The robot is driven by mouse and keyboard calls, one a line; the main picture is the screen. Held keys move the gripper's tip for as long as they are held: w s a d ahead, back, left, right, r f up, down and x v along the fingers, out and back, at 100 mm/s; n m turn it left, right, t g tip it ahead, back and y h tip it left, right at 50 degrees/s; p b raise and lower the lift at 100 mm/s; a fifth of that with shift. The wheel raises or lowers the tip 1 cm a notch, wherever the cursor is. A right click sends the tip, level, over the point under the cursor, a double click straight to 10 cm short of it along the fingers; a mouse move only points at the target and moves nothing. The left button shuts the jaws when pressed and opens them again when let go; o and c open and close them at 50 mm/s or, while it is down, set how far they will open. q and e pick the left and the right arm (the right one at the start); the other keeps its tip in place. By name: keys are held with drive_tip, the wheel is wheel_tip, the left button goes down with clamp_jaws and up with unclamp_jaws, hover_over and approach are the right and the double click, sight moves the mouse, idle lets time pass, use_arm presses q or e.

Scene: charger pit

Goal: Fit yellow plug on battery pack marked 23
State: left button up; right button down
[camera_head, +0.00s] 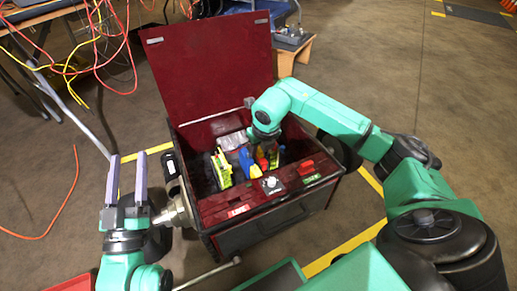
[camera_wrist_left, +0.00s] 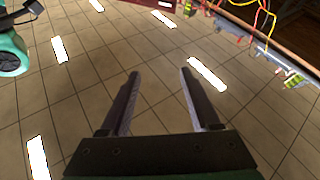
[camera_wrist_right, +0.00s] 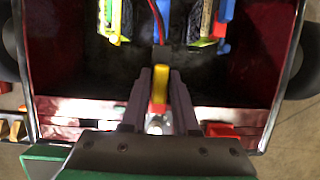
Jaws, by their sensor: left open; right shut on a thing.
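My right gripper (camera_wrist_right: 159,80) is shut on a yellow plug (camera_wrist_right: 159,92), inside the dark red box near its front wall. Its fingers are mostly hidden behind my own arm in the head view. Battery packs with dark tops stand in the box; one (camera_wrist_right: 192,20) shows beyond the plug in the right wrist view, apart from it. Yellow-green and blue parts (camera_head: 222,168) of the packs show in the head view. I cannot read any number 23. My left gripper (camera_head: 127,168) is open and empty, left of the box; its fingers also show in the left wrist view (camera_wrist_left: 158,80).
The box lid (camera_head: 210,65) stands open at the back. The box's front ledge (camera_head: 290,187) carries labels and a round knob. A table with tangled cables (camera_head: 95,50) is at the upper left. An orange cable (camera_head: 62,205) lies on the floor.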

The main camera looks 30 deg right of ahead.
drive_tip(key=shift+f+b, duration=0.3)
drive_tip(key=shift+f, duration=0.55)
use_arm(q)
wheel_tip(320, 180, up, 14)
drive_tip(key=s+a+m+t+h, duration=0.1)
drive_tip(key=s+a+t+h, duration=0.1)
drive_tip(key=t, duration=0.2)
drive_tip(key=shift+m+h+b, duration=0.35)
drive_tip(key=shift+m+h, duration=0.05)
use_arm(e)
drive_tip(key=shift+f, duration=0.2)
